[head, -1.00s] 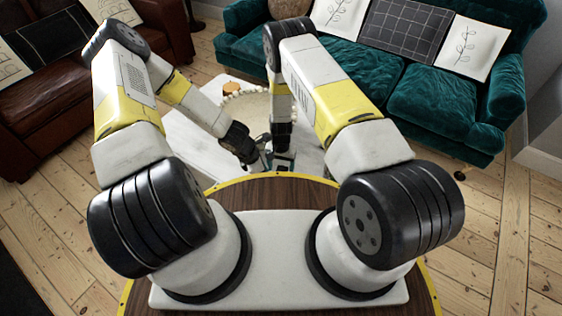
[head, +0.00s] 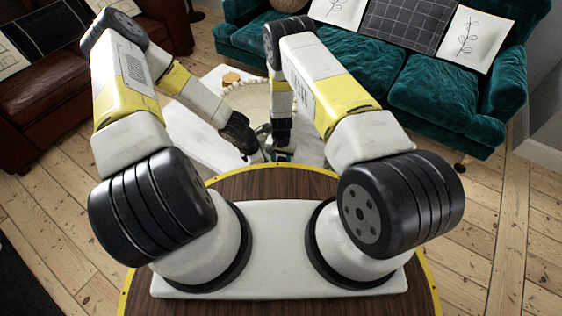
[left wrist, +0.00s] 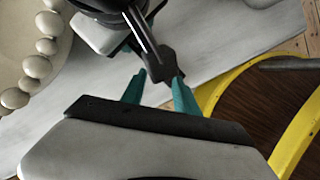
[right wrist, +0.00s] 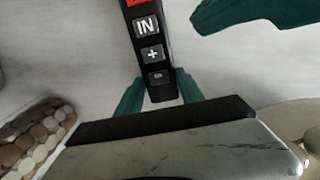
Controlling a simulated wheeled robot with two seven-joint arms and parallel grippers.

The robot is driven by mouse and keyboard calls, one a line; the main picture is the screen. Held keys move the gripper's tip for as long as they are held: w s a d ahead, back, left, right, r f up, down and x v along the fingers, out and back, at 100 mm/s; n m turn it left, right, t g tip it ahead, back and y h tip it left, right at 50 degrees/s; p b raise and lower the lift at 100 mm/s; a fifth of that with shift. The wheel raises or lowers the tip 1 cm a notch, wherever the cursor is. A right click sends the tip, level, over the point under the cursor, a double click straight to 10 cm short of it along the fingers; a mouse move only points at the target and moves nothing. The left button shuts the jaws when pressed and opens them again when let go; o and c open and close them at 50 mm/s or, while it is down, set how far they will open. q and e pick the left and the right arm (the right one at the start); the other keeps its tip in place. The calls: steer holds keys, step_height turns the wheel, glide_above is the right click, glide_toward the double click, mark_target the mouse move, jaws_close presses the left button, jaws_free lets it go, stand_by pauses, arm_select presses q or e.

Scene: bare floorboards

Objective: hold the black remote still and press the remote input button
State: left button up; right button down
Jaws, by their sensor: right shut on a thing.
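The black remote shows in the right wrist view (right wrist: 152,50), with a red key at its top edge, an "IN" button (right wrist: 147,26) and a "+" button (right wrist: 152,54). My right gripper (right wrist: 160,92) is shut on the remote's near end, a teal finger on each side. My left gripper's teal fingers (left wrist: 160,78) are apart in the left wrist view, with the dark remote (left wrist: 162,75) showing just beyond and between them; I cannot tell whether they touch. A teal finger also shows at the right wrist view's upper right, apart from the remote. In the head view both grippers are close together.
A pale marble-like table (head: 200,140) lies under both grippers. A round tray edged with pale beads (left wrist: 37,67) is beside them. A teal sofa (head: 440,95) and a brown leather sofa (head: 50,100) stand beyond on the floorboards.

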stand_by(0.3)
arm_select(q)
jaws_close()
stand_by(1.6)
